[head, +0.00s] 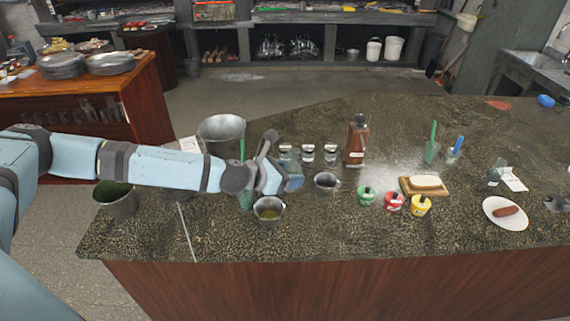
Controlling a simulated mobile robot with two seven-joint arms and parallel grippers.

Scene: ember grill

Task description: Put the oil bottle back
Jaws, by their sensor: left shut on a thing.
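A tall thin green bottle, which looks like the oil bottle (245,200), is upright at the left part of the counter. My left wrist crosses in front of it, so only its neck above and its lower end below show. My left gripper (277,179) is at the bottle, shut on it. The fingertips and the grip itself are largely hidden by the hand. I cannot tell whether the bottle's base touches the counter. My right gripper is not in view.
A metal bucket (222,130) stands behind my left arm. A small pot (268,212) sits in front, a metal cup (326,184) to the right. Several small jars (308,153) and a brown bottle (357,142) stand behind. The counter's far right back is mostly clear.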

